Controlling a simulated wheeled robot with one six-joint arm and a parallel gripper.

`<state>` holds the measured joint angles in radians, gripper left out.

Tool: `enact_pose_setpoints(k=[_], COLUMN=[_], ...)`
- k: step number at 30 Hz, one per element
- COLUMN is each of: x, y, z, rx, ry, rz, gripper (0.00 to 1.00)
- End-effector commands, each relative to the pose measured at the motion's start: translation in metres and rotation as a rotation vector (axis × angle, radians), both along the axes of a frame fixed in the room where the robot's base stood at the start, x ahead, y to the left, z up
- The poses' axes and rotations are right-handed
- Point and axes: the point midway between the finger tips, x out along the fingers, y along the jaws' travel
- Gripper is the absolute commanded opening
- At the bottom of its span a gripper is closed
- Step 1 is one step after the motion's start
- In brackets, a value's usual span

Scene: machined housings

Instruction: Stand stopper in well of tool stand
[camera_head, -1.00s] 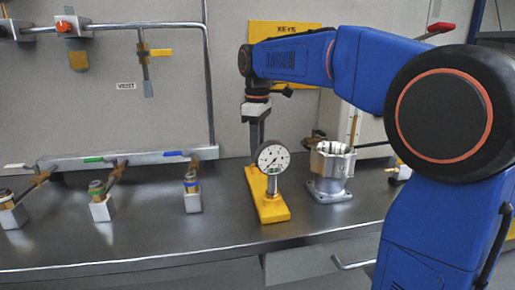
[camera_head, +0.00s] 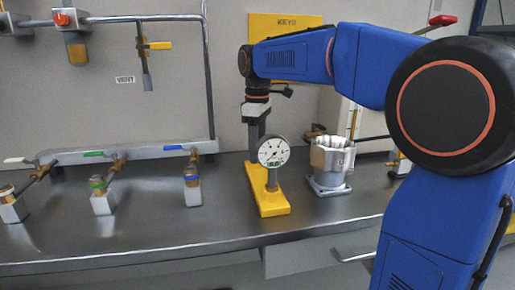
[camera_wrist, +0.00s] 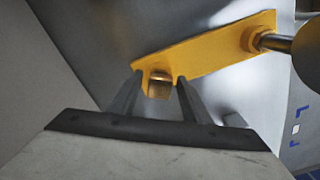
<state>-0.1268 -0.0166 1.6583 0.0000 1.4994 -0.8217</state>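The tool stand (camera_head: 270,206) is a yellow bar on the bench, also in the wrist view (camera_wrist: 215,50). A round dial gauge (camera_head: 271,152) stands upright at its near end. My gripper (camera_head: 253,148) points down over the stand's far end. In the wrist view my gripper (camera_wrist: 159,80) has its two fingers apart, either side of a small brass-coloured piece, which looks like the stopper (camera_wrist: 159,87). Yellow shows on both sides of it, so the fingers seem clear of it. It appears upright at the stand's end; how deep it sits is hidden.
A machined metal housing (camera_head: 332,160) stands on the bench right of the gauge. Several valves with coloured handles, one blue (camera_head: 192,185), line the left. A yellow keys board (camera_head: 285,25) hangs behind.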

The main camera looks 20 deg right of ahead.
Motion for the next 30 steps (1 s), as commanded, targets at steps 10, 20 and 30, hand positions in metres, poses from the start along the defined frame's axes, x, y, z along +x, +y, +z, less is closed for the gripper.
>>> enact_pose_setpoints(k=[10,20,30], x=[0.0,0.001,0.001], y=[0.0,0.0,0.0], z=[0.002,0.047,0.115], rx=[0.0,0.0,0.0], ry=[0.0,-0.003,-0.003], rz=[0.0,0.0,0.0], gripper=[0.47,0.47,0.47])
